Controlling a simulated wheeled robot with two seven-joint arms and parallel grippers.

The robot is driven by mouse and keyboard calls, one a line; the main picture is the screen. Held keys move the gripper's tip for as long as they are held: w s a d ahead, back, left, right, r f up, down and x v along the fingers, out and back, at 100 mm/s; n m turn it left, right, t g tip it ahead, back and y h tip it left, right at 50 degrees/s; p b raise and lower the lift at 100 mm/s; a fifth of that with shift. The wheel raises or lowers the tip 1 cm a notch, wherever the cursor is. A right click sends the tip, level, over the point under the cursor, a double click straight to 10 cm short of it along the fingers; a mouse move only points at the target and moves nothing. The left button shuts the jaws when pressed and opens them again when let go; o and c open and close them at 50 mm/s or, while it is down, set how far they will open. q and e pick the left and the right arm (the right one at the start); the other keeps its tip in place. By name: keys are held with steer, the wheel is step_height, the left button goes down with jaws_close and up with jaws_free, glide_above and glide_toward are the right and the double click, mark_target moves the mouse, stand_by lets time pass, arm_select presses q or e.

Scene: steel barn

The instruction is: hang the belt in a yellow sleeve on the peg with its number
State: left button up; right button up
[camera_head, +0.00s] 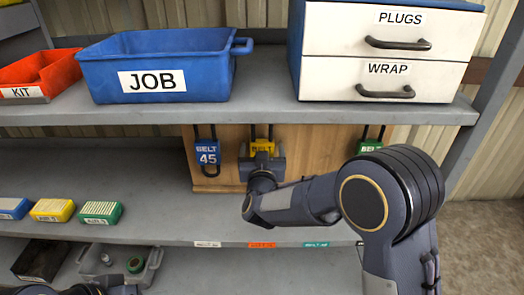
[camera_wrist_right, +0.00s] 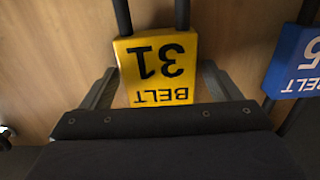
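A yellow sleeve marked BELT 31 hangs in front of a wooden board under the upper shelf; it shows in the head view (camera_head: 262,145) and upside down in the right wrist view (camera_wrist_right: 155,68). Dark belt strands run up from it. My right gripper (camera_head: 262,163) is at this sleeve, with one finger on each side of it in the right wrist view (camera_wrist_right: 160,68). The fingertips are very close to its edges; I cannot tell whether they press on it. The pegs and their numbers are hidden.
A blue BELT 45 sleeve (camera_head: 207,156) hangs to the left, a green sleeve (camera_head: 370,146) to the right. On the upper shelf stand a blue JOB bin (camera_head: 215,82), a red KIT bin (camera_head: 55,75) and a drawer unit (camera_head: 385,55). The middle shelf (camera_head: 160,190) has free room.

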steer(key=s, duration=0.8)
steer(key=s+d+r+m+g+y, duration=0.1)
steer(key=s+d+r+g+y, duration=0.15)
steer(key=d, duration=0.25)
steer(key=s+d+r+g+y, duration=0.1)
steer(key=s+d+g+y, duration=0.15)
steer(key=d, duration=0.35)
steer(key=s+d+f+g, duration=0.2)
steer(key=s+d, duration=0.1)
steer(key=s, duration=0.5)
steer(key=s+d+f+g+h, duration=0.1)
steer(key=s+d+f+g, duration=0.15)
steer(key=s, duration=0.65)
steer(key=s+d+f+g, duration=0.2)
steer(key=s+d+g, duration=0.15)
steer(key=s, duration=0.45)
step_height(320, 180, up, 23)
steer(key=p, duration=2.4)
steer(key=shift+s+d+r+m+t, duration=0.2)
steer(key=shift+d+m+t, duration=0.1)
